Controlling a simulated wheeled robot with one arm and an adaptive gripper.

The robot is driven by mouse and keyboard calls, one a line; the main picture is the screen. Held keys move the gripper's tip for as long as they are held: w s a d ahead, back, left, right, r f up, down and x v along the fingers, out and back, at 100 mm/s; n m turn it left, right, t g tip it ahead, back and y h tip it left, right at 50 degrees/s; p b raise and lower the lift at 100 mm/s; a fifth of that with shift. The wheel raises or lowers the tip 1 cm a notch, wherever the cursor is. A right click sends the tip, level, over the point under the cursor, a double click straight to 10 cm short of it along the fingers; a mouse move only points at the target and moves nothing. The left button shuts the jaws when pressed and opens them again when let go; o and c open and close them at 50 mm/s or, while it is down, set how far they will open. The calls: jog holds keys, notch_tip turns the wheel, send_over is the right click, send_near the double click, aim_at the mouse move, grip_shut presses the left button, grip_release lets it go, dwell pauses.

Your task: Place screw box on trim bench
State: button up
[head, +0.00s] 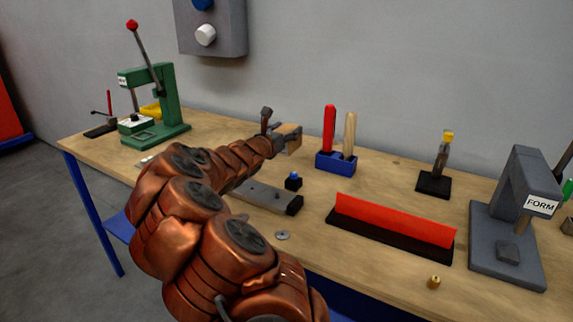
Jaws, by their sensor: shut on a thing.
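My copper-coloured arm reaches over the wooden bench (392,176) from the lower middle of the head view. My gripper (279,136) is at the end of the arm, towards the back of the bench, seen partly from behind. It is shut on a small tan box (291,140), which I take to be the screw box. Part of the box is hidden by the gripper. I cannot tell whether the box touches the bench top. No label marks which bench is the trim bench.
A blue holder (335,162) with red and wooden handles stands right of the box. A green press (168,108) is at the left, a grey FORM press (510,220) at the right. A red bar on a black base (390,222) lies in front. Bare wood shows between them.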

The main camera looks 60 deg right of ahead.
aim_at(286, 152)
jog(key=shift+f, duration=3.85)
jog(key=shift+f, duration=0.15)
jog(key=o, duration=1.6)
jog(key=shift+c, duration=0.2)
jog(key=shift+r, duration=0.2)
jog(key=shift+w+a+f, duration=0.1)
jog(key=shift+a, duration=0.6)
jog(key=shift+s+a+b, duration=0.2)
jog(key=shift+a+b, duration=0.05)
jog(key=shift+a, duration=2.45)
jog(key=shift+s+a+b, duration=0.2)
jog(key=shift+a+b, duration=0.05)
jog(key=shift+a, duration=2.4)
